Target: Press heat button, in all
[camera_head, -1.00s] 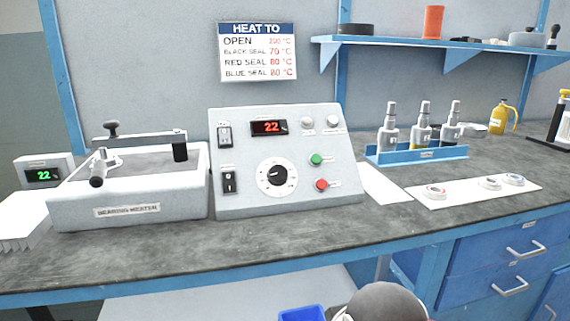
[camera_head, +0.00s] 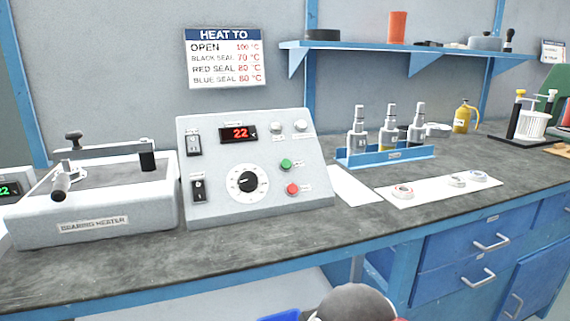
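The sloped grey control panel (camera_head: 215,205) stands on the bench left of centre. It has a green button (camera_head: 286,164) with a red button (camera_head: 292,189) below it; their small labels are too blurred to read. A red display (camera_head: 239,134) reads 22. A round dial (camera_head: 247,184) sits in the middle, with two black switches on the left side and two pale round lamps or caps at the upper right. The bearing heater (camera_head: 95,215) stands left of the panel. My gripper is not in view.
A "HEAT TO" sign (camera_head: 224,58) hangs behind the panel. The grey bench top (camera_head: 250,240) is clear before the panel.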

